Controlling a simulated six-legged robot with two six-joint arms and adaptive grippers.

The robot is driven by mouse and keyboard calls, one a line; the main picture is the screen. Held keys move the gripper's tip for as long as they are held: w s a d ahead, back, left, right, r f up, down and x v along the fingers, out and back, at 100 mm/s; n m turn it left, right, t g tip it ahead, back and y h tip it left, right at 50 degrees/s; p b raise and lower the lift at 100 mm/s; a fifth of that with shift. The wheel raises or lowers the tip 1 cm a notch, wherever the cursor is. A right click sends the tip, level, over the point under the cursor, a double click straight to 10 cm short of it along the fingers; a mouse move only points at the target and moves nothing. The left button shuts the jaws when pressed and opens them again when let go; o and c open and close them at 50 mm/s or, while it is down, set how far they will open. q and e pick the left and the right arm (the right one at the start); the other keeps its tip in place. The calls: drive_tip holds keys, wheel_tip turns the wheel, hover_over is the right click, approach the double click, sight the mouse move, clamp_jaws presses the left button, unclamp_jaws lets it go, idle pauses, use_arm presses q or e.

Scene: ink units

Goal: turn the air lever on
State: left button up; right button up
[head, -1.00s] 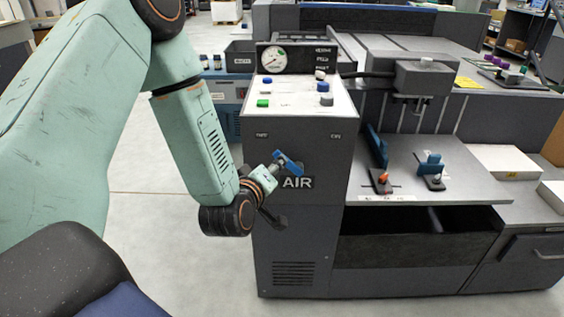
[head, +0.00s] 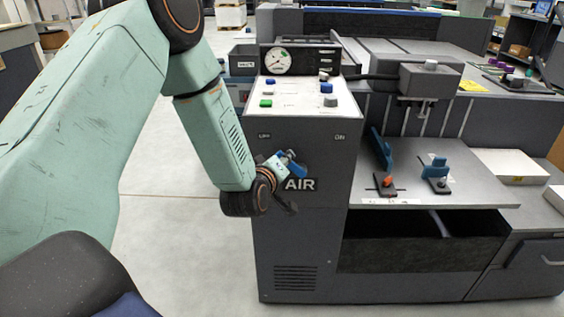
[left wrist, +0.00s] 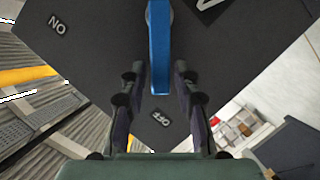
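The blue air lever (head: 297,166) is on the dark front panel of the console, just above the AIR label (head: 300,185). My left gripper (head: 280,163) is at the lever and partly covers it in the head view. In the left wrist view the lever (left wrist: 160,45) comes down between the two fingers of my left gripper (left wrist: 157,75). The fingers are open, with a visible gap on each side of the lever. The lever's free end points toward the OFF label (left wrist: 160,118); the ON label (left wrist: 58,24) is off to the upper left. My right gripper is not in view.
The console (head: 305,240) has a pressure gauge (head: 277,61) and several coloured buttons on its sloped top. A grey work table (head: 455,185) with blue and orange-tipped fittings extends right of it. Open floor (head: 175,230) lies left of the console.

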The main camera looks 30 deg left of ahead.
use_arm(q)
clamp_jaws()
idle(0.5)
